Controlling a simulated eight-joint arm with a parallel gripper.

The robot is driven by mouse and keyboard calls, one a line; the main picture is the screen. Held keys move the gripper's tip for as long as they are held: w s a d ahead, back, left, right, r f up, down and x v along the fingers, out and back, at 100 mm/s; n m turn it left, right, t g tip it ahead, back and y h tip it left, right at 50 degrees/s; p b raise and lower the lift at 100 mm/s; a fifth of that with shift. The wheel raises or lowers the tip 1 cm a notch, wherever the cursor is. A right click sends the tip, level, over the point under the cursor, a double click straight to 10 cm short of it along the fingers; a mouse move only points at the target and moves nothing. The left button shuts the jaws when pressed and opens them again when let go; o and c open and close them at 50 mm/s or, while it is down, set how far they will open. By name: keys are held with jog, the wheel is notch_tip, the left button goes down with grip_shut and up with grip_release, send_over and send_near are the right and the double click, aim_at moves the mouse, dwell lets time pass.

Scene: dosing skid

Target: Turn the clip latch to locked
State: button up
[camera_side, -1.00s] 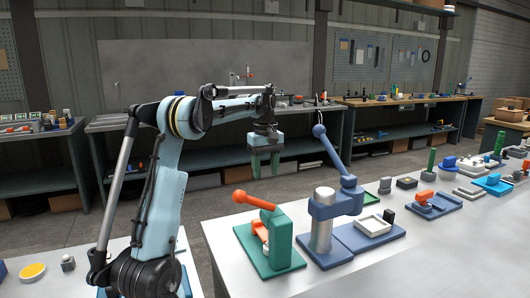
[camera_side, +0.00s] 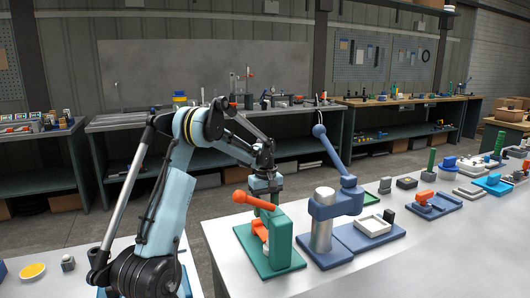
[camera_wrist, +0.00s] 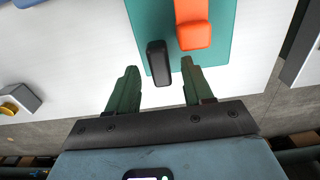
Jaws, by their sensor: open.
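The teal fixture (camera_side: 287,242) stands at the near left of the bench, with an orange lever (camera_side: 253,201) sloping over its top. I cannot tell for sure which part is the clip latch. In the wrist view, a teal plate (camera_wrist: 222,45) carries an orange block (camera_wrist: 194,28) and a small black piece (camera_wrist: 158,62). My gripper (camera_wrist: 160,66) is open, its green fingers either side of the black piece, with gaps showing. In the side view my gripper (camera_side: 266,190) is just behind the orange lever, its fingertips partly hidden.
A blue press with a ball-topped lever (camera_side: 335,200) stands right of the fixture, with a white tray on a blue base (camera_side: 395,231) beside it. Several other devices line the bench to the right. The bench front (camera_side: 430,262) is clear.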

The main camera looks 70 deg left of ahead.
jog(key=shift+f, duration=0.8)
jog(key=shift+c, duration=0.3)
grip_shut()
